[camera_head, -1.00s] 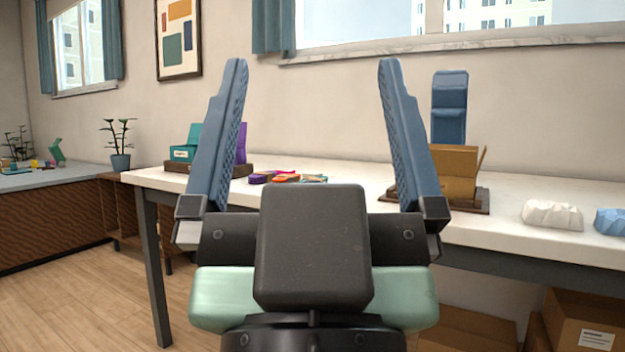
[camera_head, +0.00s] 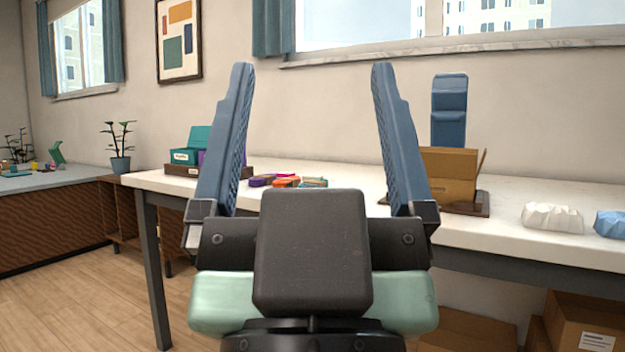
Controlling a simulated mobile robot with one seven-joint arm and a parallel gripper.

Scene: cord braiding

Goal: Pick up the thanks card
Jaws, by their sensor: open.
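My gripper (camera_head: 312,68) is open and empty, its two blue fingers pointing up in front of the white table. I cannot make out a thanks card for certain. A teal box (camera_head: 186,156) with a small white label stands at the table's left, partly behind the left finger; its lettering is too small to read. A purple item beside it is mostly hidden by that finger. Small purple, orange, pink and teal bundles (camera_head: 287,181) lie on the table, seen between the fingers and beyond them.
On the white table (camera_head: 345,178), an open cardboard box (camera_head: 450,175) sits on a dark tray (camera_head: 472,205), with a blue stand (camera_head: 449,108) behind. White (camera_head: 552,217) and blue (camera_head: 611,224) crumpled packets lie at the right. Cartons (camera_head: 586,318) stand below.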

